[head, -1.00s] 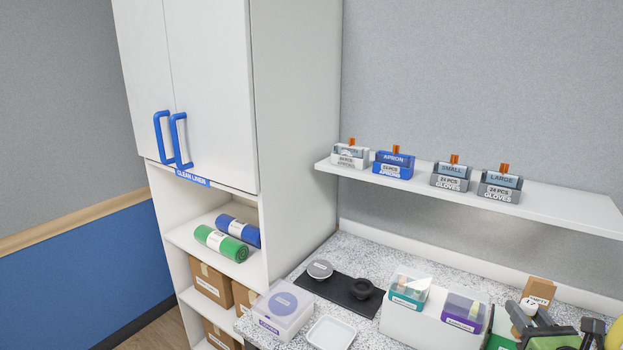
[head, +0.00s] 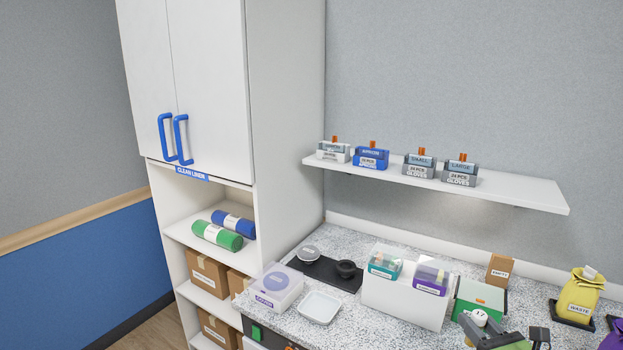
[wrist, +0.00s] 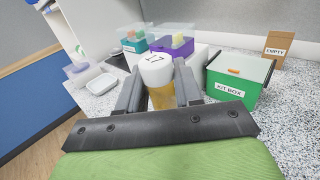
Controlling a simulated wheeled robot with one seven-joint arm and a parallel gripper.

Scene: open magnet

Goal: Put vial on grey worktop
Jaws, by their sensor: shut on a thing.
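The vial (wrist: 160,96) is amber with a white cap marked 17. In the wrist view it stands between the two fingers of my gripper (wrist: 158,92), which is shut on it. In the head view the white cap of the vial (head: 479,317) shows at the lower right, with my gripper (head: 505,334) beside it, partly cut off by the bottom edge. The grey speckled worktop (head: 385,318) runs along the wall behind and below the gripper. Whether the vial touches any surface cannot be told.
On the worktop are a green kit box (wrist: 236,78), a white holder (head: 400,298) with teal and purple bins, a white tray (head: 319,307), a purple-labelled box (head: 275,289), a black mat (head: 325,271), an EMPTY carton (head: 499,270) and a yellow waste bag (head: 580,297). A shelf hangs above.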

